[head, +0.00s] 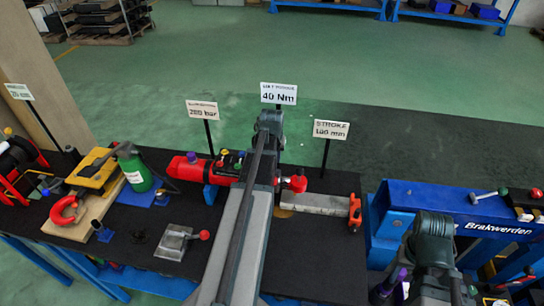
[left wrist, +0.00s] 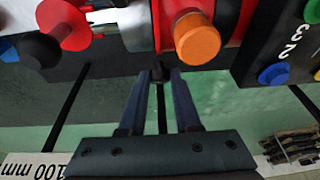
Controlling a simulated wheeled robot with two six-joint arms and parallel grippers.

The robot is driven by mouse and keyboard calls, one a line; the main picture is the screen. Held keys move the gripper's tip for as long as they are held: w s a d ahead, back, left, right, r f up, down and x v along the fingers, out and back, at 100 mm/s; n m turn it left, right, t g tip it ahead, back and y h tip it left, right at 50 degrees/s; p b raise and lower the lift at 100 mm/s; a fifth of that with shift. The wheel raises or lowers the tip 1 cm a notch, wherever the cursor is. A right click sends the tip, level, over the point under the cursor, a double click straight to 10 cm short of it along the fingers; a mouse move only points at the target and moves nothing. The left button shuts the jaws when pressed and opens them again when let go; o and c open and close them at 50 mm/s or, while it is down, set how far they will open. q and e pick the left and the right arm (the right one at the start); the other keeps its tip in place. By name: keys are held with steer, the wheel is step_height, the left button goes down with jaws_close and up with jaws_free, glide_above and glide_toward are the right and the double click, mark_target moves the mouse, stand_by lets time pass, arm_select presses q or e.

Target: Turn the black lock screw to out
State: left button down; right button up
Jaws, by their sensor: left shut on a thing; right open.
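The red cylinder (head: 190,170) lies on the black bench top, partly hidden behind my left arm. In the head view that gripper is hidden behind my own arm. My right gripper (head: 432,285) is at the lower right edge, open, its fingertips hardly visible.
Signs "40 Nm" (head: 279,94), "200 bar" (head: 202,110) and "100 mm" (head: 331,130) stand on posts behind the cylinder. A green bottle (head: 134,168) stands left. A blue "Brakwerden" beam (head: 425,198) is at right.

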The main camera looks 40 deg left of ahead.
arm_select(q)
steer(key=shift+w+d+f+n+g+y, duration=0.15)
steer(key=shift+n+g+y, duration=0.25)
steer(key=shift+n, duration=0.2)
steer(key=shift+s+d+n+g+y, duration=0.1)
steer(key=shift+n+g+y, duration=0.25)
steer(key=shift+n, duration=0.25)
steer(key=n+g+y+b, duration=0.1)
steer(key=n+g, duration=0.1)
steer(key=n, duration=0.1)
steer(key=shift+w+d+f+y+b, duration=0.1)
steer(key=shift+w+f+y+b, duration=0.05)
steer(key=shift+w+y+b, duration=0.25)
steer(key=shift+w+f+n+g+y+b, duration=0.15)
steer(key=shift+n+g+y+b, duration=0.25)
steer(key=shift+n+g+b, duration=0.9)
steer(key=shift+w+r+n+g+y+b, duration=0.1)
steer(key=shift+n+g+y+b, duration=0.25)
steer(key=shift+n+g+b, duration=0.9)
steer(key=shift+n+p, duration=0.35)
steer(key=shift+n, duration=0.5)
steer(key=c, duration=0.6)
jaws_free()
